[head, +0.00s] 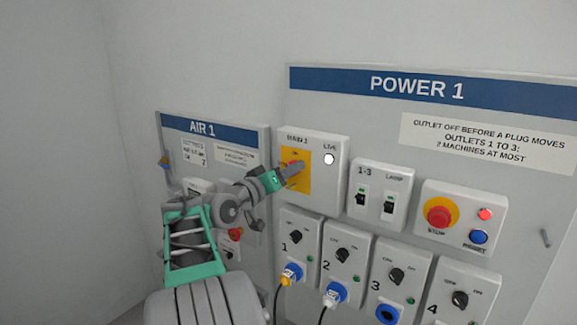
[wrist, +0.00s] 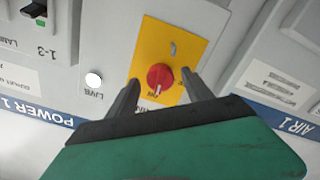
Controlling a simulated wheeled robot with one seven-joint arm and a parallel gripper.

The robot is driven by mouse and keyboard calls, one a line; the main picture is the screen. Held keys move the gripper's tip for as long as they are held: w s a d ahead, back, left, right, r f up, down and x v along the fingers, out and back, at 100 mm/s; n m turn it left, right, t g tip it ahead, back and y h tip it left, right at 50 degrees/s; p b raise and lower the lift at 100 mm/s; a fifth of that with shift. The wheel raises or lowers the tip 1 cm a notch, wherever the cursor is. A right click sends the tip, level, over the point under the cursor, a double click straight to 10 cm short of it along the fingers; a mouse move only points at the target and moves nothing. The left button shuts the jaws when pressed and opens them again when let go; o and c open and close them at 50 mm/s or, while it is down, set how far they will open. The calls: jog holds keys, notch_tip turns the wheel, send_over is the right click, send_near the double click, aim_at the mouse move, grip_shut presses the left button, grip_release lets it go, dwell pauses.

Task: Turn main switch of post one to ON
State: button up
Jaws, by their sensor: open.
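The main switch is a red knob (wrist: 160,77) on a yellow plate (wrist: 185,45), on the box marked MAIN 1 under the POWER 1 header. In the head view the yellow plate (head: 288,184) is partly covered by my gripper (head: 293,170). In the wrist view, which is upside down, my gripper (wrist: 161,79) is open, with one finger on each side of the knob. I cannot tell whether the fingers touch it. The knob's pale mark points toward my gripper's body; the small lettering there is not readable. The round LIVE lamp (head: 329,159) beside it looks white.
Right of the switch are a 1-3 breaker box (head: 378,197) and a red STOP button (head: 440,212). Below are several outlets with knobs; two hold plugs, such as the yellow one (head: 290,274). The AIR 1 panel (head: 245,150) stands to the left.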

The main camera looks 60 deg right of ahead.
jog(key=shift+d, duration=0.5)
grip_shut()
